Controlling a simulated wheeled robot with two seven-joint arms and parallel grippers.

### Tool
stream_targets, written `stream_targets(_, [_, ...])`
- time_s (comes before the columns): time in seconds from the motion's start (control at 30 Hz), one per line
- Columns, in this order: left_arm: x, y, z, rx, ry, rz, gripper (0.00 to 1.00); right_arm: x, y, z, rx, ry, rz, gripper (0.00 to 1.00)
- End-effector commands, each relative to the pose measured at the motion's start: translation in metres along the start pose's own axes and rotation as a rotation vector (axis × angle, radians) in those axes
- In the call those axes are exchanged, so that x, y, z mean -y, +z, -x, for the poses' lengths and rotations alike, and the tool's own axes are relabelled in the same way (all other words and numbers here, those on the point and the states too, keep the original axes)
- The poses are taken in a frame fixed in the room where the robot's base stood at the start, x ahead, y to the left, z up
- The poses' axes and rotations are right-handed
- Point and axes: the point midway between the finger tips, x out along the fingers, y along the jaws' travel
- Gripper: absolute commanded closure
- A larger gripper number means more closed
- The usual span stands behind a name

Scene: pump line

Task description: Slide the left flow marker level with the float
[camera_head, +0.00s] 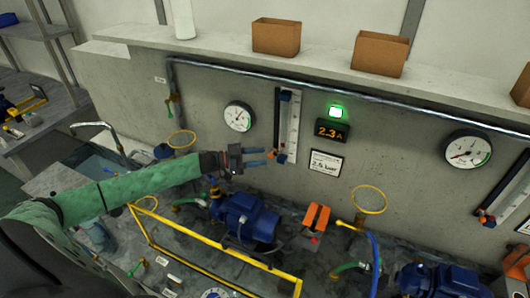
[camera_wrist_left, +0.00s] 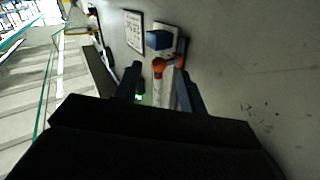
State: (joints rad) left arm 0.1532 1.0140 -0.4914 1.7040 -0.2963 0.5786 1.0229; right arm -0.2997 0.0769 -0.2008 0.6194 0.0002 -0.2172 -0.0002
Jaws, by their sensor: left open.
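The left flow meter (camera_head: 288,125), a pale upright scale with a dark strip on its left, is mounted on the grey wall. A small orange marker (camera_head: 281,157) sits near its lower end. In the left wrist view an orange ball (camera_wrist_left: 158,65) and a blue block (camera_wrist_left: 158,41) show by the meter; I cannot tell which part each is. The float cannot be made out clearly. My left gripper (camera_head: 266,154) is open, its blue fingers pointing right, just left of the marker. In the left wrist view its fingers (camera_wrist_left: 160,85) lie either side of the orange ball. My right gripper is not in view.
A blue pump (camera_head: 245,217) and yellow rail (camera_head: 215,267) lie below. Cardboard boxes (camera_head: 276,37) stand on the ledge above.

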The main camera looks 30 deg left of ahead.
Motion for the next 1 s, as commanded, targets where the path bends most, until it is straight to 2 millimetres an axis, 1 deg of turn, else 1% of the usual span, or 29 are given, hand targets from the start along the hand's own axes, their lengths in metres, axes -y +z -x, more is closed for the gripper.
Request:
stream_targets(0.03, [0.001, -0.004, -0.006, -0.001, -0.001, 0.000, 0.59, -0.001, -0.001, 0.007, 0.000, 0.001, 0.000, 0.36])
stream_targets(0.2, [0.001, -0.001, -0.019, 0.000, -0.001, 0.000, 0.59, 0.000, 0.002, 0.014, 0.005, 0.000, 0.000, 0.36])
stream_targets(0.33, [0.000, 0.000, -0.024, 0.001, -0.001, -0.001, 0.59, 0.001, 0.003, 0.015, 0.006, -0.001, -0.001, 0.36])
stream_targets(0.57, [0.000, 0.001, -0.024, 0.001, 0.000, -0.001, 0.59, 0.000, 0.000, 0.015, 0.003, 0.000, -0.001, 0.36])
stream_targets(0.6, [0.000, 0.001, -0.024, 0.001, 0.000, -0.001, 0.61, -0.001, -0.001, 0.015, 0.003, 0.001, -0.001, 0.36])
stream_targets(0.67, [0.000, 0.001, -0.024, 0.001, 0.000, 0.000, 0.73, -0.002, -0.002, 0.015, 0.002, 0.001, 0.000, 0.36])
stream_targets(0.7, [0.000, 0.001, -0.024, 0.001, 0.000, 0.000, 0.80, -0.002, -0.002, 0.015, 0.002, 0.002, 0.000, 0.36])
stream_targets(0.77, [0.000, 0.001, -0.024, 0.001, 0.000, 0.000, 0.92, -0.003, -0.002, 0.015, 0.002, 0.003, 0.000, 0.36])
stream_targets(0.8, [0.000, 0.000, -0.024, 0.001, 0.000, 0.000, 1.00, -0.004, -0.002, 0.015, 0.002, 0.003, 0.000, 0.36])
stream_targets(1.0, [0.000, -0.001, -0.024, 0.001, 0.000, -0.001, 1.00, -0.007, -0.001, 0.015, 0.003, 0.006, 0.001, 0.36])
